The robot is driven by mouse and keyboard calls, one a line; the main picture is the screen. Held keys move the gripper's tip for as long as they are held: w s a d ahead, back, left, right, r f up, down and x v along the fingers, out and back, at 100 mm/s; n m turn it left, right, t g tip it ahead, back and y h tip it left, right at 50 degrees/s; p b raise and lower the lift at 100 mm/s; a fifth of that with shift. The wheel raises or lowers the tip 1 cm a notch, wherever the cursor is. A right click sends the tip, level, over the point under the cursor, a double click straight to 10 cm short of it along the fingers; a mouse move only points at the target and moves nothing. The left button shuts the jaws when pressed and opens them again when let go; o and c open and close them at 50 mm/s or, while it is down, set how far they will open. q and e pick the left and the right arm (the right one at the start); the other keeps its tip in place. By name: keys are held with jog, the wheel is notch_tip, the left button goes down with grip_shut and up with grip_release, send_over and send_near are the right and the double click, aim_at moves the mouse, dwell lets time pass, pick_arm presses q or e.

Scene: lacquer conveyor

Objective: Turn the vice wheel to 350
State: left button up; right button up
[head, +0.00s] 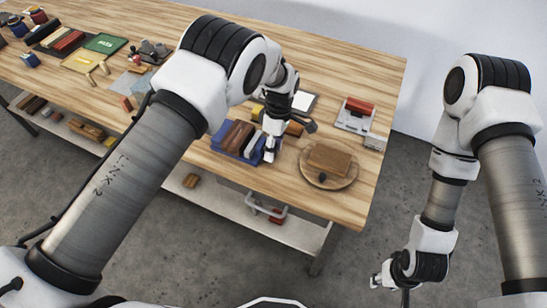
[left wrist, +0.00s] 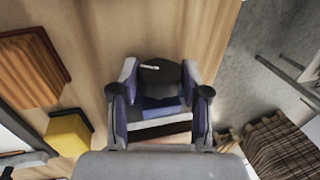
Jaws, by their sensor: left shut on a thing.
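A blue vice (head: 226,150) with brown blocks between its jaws sits near the table's front edge in the head view. My left gripper (head: 270,154) points down at its right end. In the left wrist view my left gripper (left wrist: 160,90) is shut on a dark, rounded wheel (left wrist: 165,74) with a small white mark. Blue, white and brown strips show just below the wheel there. The wheel is hidden in the head view, and I cannot read a setting. My right gripper (head: 376,281) hangs low, off the table, and its fingers are too small to judge.
A round wooden board (head: 347,180) with a brown block stands right of the vice. A grey device with a red top (head: 358,107) is behind it. Trays and small items fill the table's far left. A shelf (head: 235,209) runs below; floor at right is clear.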

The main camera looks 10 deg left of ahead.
pick_arm(q)
jog(key=g+b, duration=0.1)
jog(key=b, duration=0.3)
jog(key=f+g+y+b, duration=0.1)
jog(key=g+b, duration=0.1)
jog(key=b, duration=0.2)
jog(key=shift+w+b, duration=0.15)
jog(key=shift+b, duration=0.25)
jog(key=shift+r+g+b, duration=0.2)
jog(key=shift+g+b, duration=0.25)
jog(key=shift+g, duration=0.05)
jog(key=shift+r, duration=0.15)
jog(key=o, duration=1.2)
jog(key=shift+c, duration=0.2)
jog(key=shift+r, duration=0.1)
notch_tip(320, 180, up, 10)
jog(key=shift+f, duration=0.1)
